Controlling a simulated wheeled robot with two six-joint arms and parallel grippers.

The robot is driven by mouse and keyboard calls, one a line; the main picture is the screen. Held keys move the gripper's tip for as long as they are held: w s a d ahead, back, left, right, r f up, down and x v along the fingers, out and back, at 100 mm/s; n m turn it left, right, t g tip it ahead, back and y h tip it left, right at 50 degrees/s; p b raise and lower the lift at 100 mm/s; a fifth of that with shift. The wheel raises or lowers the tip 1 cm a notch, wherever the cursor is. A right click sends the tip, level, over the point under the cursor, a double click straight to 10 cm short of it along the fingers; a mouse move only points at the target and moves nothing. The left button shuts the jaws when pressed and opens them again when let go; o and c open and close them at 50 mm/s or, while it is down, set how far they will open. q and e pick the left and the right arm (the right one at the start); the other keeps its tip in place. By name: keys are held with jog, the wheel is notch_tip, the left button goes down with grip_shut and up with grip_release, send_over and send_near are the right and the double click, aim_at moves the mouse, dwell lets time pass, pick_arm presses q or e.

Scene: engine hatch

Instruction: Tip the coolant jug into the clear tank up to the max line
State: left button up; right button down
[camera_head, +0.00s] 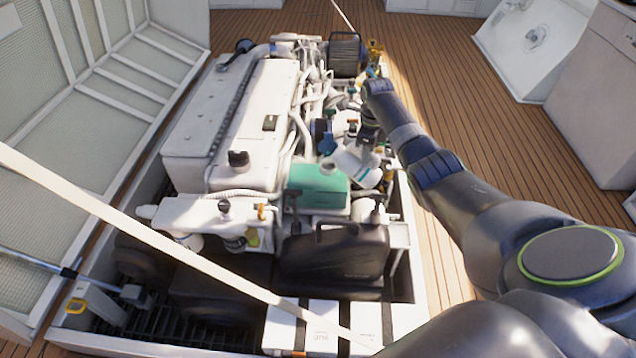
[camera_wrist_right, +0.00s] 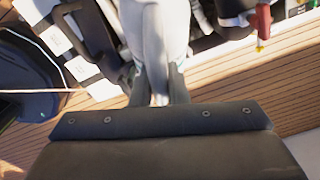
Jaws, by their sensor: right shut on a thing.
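The white coolant jug (camera_head: 355,166) is held tilted beside and partly above a tank with teal-green contents (camera_head: 318,187), which I take as the clear tank. A small opening or cap shows on the tank's top. My right gripper (camera_head: 368,138) reaches in from the right and is shut on the jug. In the right wrist view the fingers (camera_wrist_right: 158,88) close on the jug's pale body or handle (camera_wrist_right: 160,35). The jug's mouth, any stream and the max line cannot be made out. My left gripper is out of view.
A white engine (camera_head: 235,115) fills the hatch. A black container (camera_head: 335,252) stands in front of the tank, with white boxes (camera_head: 320,325) nearer. A pale strap (camera_head: 130,228) crosses the front left. Hoses and fittings crowd beyond the tank. Wooden deck (camera_head: 450,75) lies clear at right.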

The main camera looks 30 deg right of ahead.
jog(key=shift+r, duration=0.1)
jog(key=shift+r+p, duration=0.1)
jog(key=shift+p, duration=0.25)
jog(key=t+p, duration=0.1)
jog(key=p, duration=0.1)
jog(key=t+y+p, duration=0.1)
jog(key=p, duration=0.1)
jog(key=shift+d+r+y, duration=0.1)
jog(key=shift+r+y, duration=0.2)
jog(key=shift+r, duration=0.1)
jog(key=shift+t+y+p, duration=0.4)
jog(key=shift+t+p, duration=0.1)
jog(key=shift+p, duration=0.05)
jog(key=shift+f, duration=0.1)
jog(key=shift+w, duration=0.1)
jog(key=s+d+r+t+y+p, duration=0.2)
jog(key=s+d+t+p, duration=0.1)
jog(key=s+d+p, duration=0.1)
jog(key=shift+s+d, duration=0.2)
jog(key=shift+s, duration=0.55)
